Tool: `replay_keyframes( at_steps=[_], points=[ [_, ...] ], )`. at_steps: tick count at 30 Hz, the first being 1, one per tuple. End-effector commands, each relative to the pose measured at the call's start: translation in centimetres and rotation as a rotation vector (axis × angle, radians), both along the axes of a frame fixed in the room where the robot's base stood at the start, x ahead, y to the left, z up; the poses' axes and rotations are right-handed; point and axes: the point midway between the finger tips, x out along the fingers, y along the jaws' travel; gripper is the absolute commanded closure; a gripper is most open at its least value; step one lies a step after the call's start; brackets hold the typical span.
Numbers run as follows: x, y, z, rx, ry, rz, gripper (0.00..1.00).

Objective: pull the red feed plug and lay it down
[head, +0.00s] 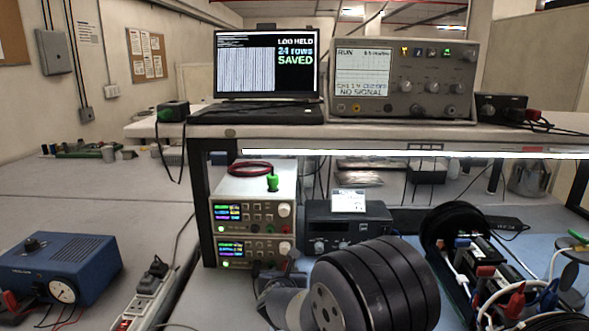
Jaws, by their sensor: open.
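Red plug-like pieces show at the lower right. One red piece (515,301) is among white and dark leads. Another, smaller red piece (487,271) is on the black-ringed apparatus (452,218), beside blue pieces. I cannot tell which is the feed plug, or whether either is seated in a socket. A grey and black cylindrical body, likely part of my arm, fills the lower middle and hides part of the bench. My gripper's fingers do not show.
Stacked power supplies (233,219) stand under the shelf (360,131), a green knob-like piece (272,183) on top. The laptop (266,64) reads "LOG HELD 24 rows SAVED"; the oscilloscope (401,79) reads "NO SIGNAL".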

Motion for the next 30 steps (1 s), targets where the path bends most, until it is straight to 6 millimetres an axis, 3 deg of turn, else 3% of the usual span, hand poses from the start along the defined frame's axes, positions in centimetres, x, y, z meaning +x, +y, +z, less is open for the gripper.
replay_keyframes(
  at_steps=[2, 18, 30],
  points=[
    [0.00, 0.00, 0.03, 0.000, 0.000, 0.000, 0.56],
    [0.00, 0.00, 0.02, 0.000, 0.000, 0.000, 1.00],
    [-0.36, 0.05, -0.02, 0.000, 0.000, 0.000, 1.00]
  ],
)
